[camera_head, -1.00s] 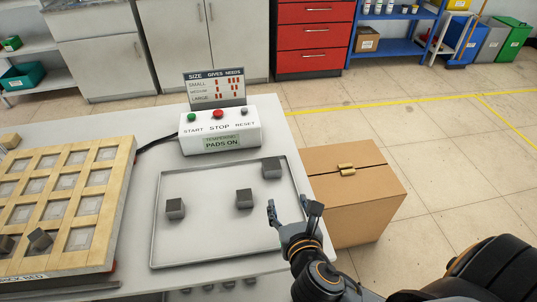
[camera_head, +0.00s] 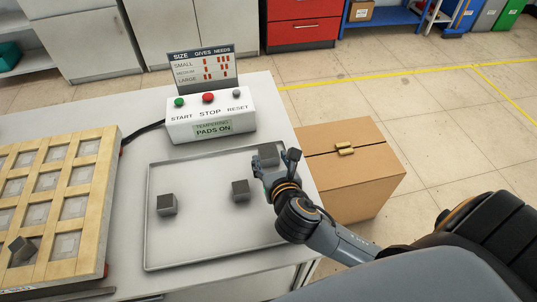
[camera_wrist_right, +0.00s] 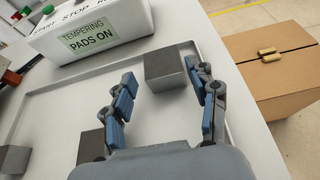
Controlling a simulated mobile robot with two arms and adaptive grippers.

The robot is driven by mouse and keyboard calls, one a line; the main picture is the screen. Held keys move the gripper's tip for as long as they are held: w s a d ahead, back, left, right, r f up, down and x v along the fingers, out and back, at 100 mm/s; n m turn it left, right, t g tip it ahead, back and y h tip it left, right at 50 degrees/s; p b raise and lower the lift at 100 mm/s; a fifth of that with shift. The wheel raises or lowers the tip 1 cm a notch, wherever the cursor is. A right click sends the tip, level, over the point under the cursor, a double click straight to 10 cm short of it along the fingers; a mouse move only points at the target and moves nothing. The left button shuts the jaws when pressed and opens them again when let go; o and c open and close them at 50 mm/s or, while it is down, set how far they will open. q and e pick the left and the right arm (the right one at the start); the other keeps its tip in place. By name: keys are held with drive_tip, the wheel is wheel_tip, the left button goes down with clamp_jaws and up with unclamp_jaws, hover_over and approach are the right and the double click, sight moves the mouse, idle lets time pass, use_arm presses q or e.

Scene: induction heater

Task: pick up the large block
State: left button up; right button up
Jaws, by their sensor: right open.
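Three dark grey blocks stand in a shallow grey tray (camera_head: 200,258). The back right block (camera_head: 268,153) looks the largest and is partly hidden by my gripper in the head view. The middle block (camera_head: 240,191) and the left block (camera_head: 167,205) look slightly smaller. My right gripper (camera_head: 275,163) is open at the near side of the back right block. In the right wrist view, that block (camera_wrist_right: 170,68) lies ahead, between the lines of the two fingertips (camera_wrist_right: 162,76), and nothing is gripped. My left gripper is out of view.
A white control box (camera_head: 210,120) with buttons and a sign stands behind the tray. A wooden grid bed (camera_head: 110,165) with another block (camera_head: 22,250) is at the left. A cardboard box (camera_head: 365,180) stands beside the table on the right.

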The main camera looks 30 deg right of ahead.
sight(270, 156)
drive_tip(key=x, duration=0.4)
drive_tip(key=shift+w+d+f, duration=0.15)
drive_tip(key=shift+d+f, duration=0.1)
drive_tip(key=shift+f, duration=0.05)
drive_tip(key=shift+w, duration=0.15)
drive_tip(key=shift+c, duration=0.8)
clamp_jaws()
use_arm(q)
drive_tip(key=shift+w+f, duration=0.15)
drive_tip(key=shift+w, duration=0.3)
use_arm(e)
drive_tip(key=shift+r, duration=0.1)
